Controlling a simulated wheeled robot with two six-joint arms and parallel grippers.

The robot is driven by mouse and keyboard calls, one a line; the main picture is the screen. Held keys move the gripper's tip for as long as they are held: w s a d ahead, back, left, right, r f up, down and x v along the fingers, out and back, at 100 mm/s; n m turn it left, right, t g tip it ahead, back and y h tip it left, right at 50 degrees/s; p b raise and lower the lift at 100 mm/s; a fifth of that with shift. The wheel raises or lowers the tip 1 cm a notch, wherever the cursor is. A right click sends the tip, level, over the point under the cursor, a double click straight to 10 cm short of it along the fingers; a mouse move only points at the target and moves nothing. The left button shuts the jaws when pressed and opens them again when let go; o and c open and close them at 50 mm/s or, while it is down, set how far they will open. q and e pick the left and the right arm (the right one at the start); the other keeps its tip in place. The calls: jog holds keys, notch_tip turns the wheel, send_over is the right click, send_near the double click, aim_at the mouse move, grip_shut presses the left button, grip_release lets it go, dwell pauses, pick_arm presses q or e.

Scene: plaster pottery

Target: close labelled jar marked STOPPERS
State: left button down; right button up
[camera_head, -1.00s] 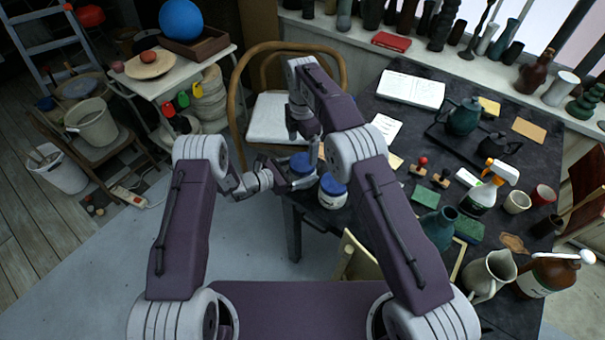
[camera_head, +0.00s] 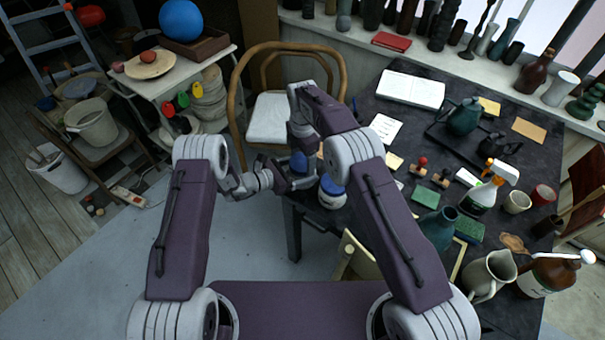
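A white jar with a blue lid (camera_head: 331,193) stands near the left edge of the dark table; its label is too small to read. A second blue lid (camera_head: 299,162) shows just left of and behind it, partly covered by my arms; what is under it is hidden. My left gripper (camera_head: 303,183) reaches in from the left, low beside that second lid and left of the white jar. My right gripper (camera_head: 304,146) points down just above the second lid. The fingers of both are too small and overlapped to show whether they are open or hold anything.
On the table (camera_head: 397,227) lie an open book (camera_head: 411,90), stamps, green sponges (camera_head: 426,196), a spray bottle (camera_head: 488,188), a teal vase (camera_head: 438,228) and a cream pitcher (camera_head: 489,275). A wooden chair (camera_head: 267,122) stands behind my arms.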

jog(key=m, duration=1)
jog(key=shift+m, duration=0.3)
jog(key=m, duration=2.4)
jog(key=shift+m, duration=0.4)
jog(key=m, duration=0.3)
jog(key=shift+m, duration=0.3)
